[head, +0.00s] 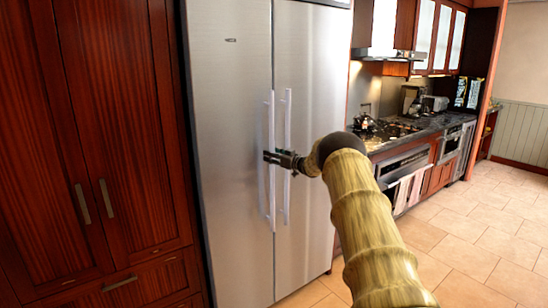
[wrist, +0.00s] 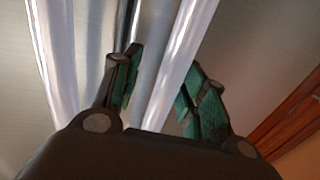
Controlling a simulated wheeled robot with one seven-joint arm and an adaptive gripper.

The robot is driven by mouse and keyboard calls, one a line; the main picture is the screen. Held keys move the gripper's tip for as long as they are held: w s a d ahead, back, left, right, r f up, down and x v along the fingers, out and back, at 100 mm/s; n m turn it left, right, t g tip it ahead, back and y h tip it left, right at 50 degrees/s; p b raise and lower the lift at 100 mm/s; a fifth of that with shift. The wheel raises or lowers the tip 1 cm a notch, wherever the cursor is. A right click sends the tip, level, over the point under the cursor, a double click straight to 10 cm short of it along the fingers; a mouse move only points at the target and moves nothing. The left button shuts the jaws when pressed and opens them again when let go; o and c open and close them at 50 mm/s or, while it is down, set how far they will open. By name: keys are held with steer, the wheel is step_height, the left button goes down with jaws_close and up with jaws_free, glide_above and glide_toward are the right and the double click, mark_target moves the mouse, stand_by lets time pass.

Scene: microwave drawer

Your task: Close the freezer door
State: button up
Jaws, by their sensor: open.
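A tall steel fridge-freezer has a left door (head: 228,130) with a small label and a right door (head: 308,110). The doors look flush or nearly so, with a dark seam between them in the wrist view; I cannot tell which is the freezer door. Each has a long vertical handle, the left one (head: 268,200) and the right one (head: 287,205). My gripper (head: 272,157) is at mid-height of the handles. In the wrist view my gripper (wrist: 160,88) is open, with the right handle (wrist: 180,60) between its fingers. I cannot tell whether they touch it.
Dark red wooden cabinets (head: 95,130) stand left of the fridge. To the right are a stove counter (head: 405,130) and an oven with towels (head: 408,188). The tiled floor (head: 480,240) at the right is clear.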

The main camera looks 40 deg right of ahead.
steer(key=s, duration=1.1)
steer(key=shift+s+d, duration=0.35)
steer(key=shift+s, duration=0.05)
steer(key=shift+f, duration=0.1)
